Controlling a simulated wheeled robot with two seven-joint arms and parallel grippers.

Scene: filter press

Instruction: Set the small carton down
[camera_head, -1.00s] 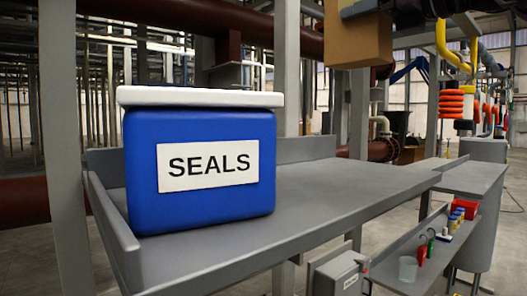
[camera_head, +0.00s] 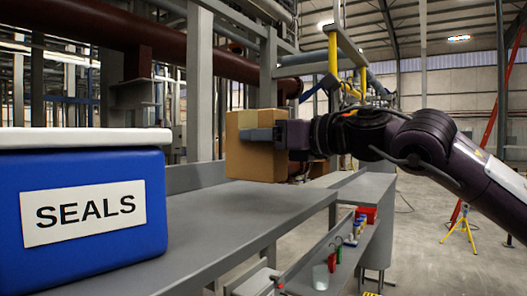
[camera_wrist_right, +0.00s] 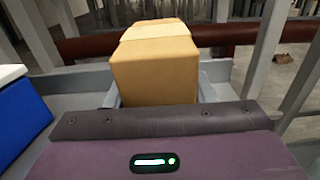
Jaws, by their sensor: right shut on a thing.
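The small carton (camera_head: 252,160) is a tan cardboard box with a paler tape strip. My right gripper (camera_head: 264,135) is shut on it, with a grey finger along its near side. The carton appears to be held above the grey shelf (camera_head: 215,215), near its far right end; the exact gap is hard to tell. In the right wrist view the carton (camera_wrist_right: 155,68) stands out beyond the gripper body, which hides its near lower part. My left gripper is not in view.
A blue box (camera_head: 75,225) with a white lid, labelled SEALS, stands on the left of the shelf. The shelf between it and the carton is clear. A lower shelf to the right holds a red bin (camera_head: 367,213), a clear cup (camera_head: 320,277) and small bottles.

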